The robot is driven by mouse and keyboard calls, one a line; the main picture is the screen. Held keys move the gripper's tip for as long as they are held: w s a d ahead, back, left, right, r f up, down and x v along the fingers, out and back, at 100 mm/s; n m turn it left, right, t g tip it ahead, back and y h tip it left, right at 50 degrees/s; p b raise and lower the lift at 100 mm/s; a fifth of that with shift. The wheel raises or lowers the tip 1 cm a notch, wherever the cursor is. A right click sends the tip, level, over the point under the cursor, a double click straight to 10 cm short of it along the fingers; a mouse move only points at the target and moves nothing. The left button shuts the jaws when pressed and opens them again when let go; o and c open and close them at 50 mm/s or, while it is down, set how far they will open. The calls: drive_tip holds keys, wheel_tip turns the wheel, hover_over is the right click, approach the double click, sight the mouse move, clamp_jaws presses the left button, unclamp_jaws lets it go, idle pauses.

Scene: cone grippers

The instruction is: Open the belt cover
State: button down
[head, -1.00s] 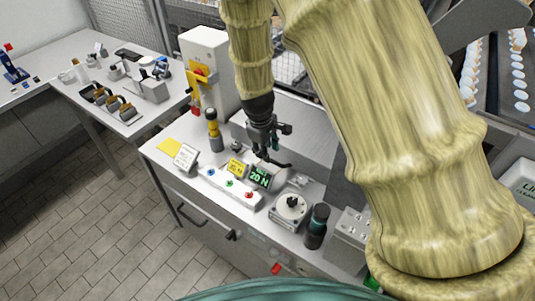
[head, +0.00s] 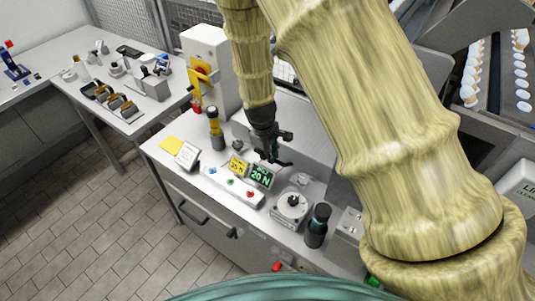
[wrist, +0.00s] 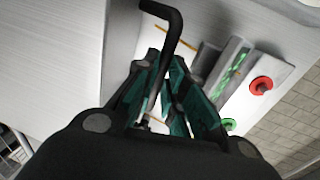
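My gripper (head: 271,152) hangs above the white bench, in front of a pale grey panel (head: 298,122) that may be the belt cover; no label confirms this. In the wrist view my gripper (wrist: 164,62) shows two dark fingers with teal inner faces, close together at the tips. A black bent rod (wrist: 174,28) runs from the top edge down between or just behind them. I cannot tell whether they touch it or whether it is a handle. The pale surface (wrist: 60,60) fills the left of the wrist view.
A round dial unit (head: 291,208) and a dark cylinder (head: 317,226) stand to the right.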

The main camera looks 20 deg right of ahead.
drive_tip(key=shift+s+a+f, duration=0.1)
drive_tip(key=shift+f, duration=0.05)
drive_tip(key=shift+r+p, duration=0.3)
drive_tip(key=shift+r, duration=0.1)
drive_tip(key=c, duration=1.5)
unclamp_jaws()
drive_tip(key=shift+c, duration=0.2)
drive_tip(key=shift+o, duration=0.3)
drive_tip(key=shift+r, duration=0.85)
wheel_tip(320, 180, up, 10)
drive_tip(key=s+a, duration=0.1)
drive_tip(key=shift+a, duration=0.1)
